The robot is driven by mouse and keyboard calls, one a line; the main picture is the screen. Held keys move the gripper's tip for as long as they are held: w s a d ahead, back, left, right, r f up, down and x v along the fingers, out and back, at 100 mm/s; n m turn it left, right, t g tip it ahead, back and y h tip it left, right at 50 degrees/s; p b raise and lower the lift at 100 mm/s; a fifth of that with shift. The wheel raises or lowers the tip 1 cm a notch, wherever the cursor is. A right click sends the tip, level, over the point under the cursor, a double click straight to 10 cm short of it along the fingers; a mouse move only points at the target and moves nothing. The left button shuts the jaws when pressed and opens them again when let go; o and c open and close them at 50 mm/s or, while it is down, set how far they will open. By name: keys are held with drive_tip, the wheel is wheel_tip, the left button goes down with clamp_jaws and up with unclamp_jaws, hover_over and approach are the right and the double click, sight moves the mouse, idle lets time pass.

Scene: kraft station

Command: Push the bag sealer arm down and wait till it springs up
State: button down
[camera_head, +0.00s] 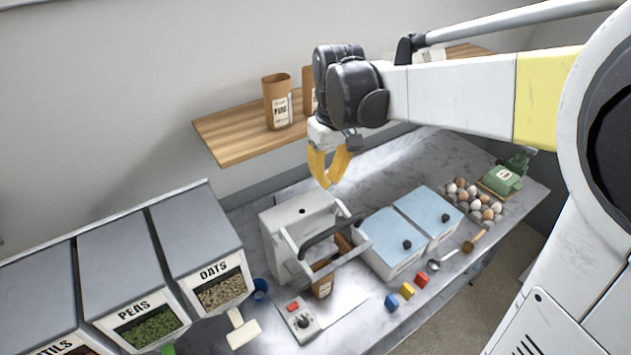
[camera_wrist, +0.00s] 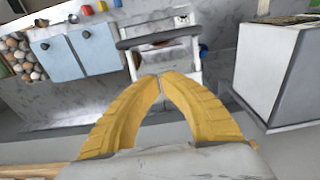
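The bag sealer (camera_head: 290,218) is a white box on the counter, with a white arm frame and a black handle bar (camera_head: 333,234) at its front. The bar also shows in the wrist view (camera_wrist: 158,37), just beyond my fingertips. A brown paper bag (camera_head: 323,284) stands upright at the sealer's front, partly hidden by the arm frame. The arm seems raised, but its exact angle is hard to tell. My gripper (camera_head: 329,184) has yellow fingers pointing down above the back of the sealer, apart from it. In the wrist view the fingertips (camera_wrist: 160,77) meet, with nothing between them.
Blue-lidded bins (camera_head: 391,235) stand close right of the sealer. Dispensers for oats (camera_head: 200,245) and peas (camera_head: 130,275) stand left. A wooden shelf (camera_head: 235,137) with paper bags is behind my gripper. A control box (camera_head: 302,318) and coloured blocks (camera_head: 407,290) lie in front.

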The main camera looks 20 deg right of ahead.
sight(327, 235)
wheel_tip(327, 235, down, 10)
drive_tip(key=s, duration=0.2)
drive_tip(key=shift+d+r+p, duration=0.2)
drive_tip(key=shift+d+p, duration=0.15)
drive_tip(key=shift+s+f, duration=0.1)
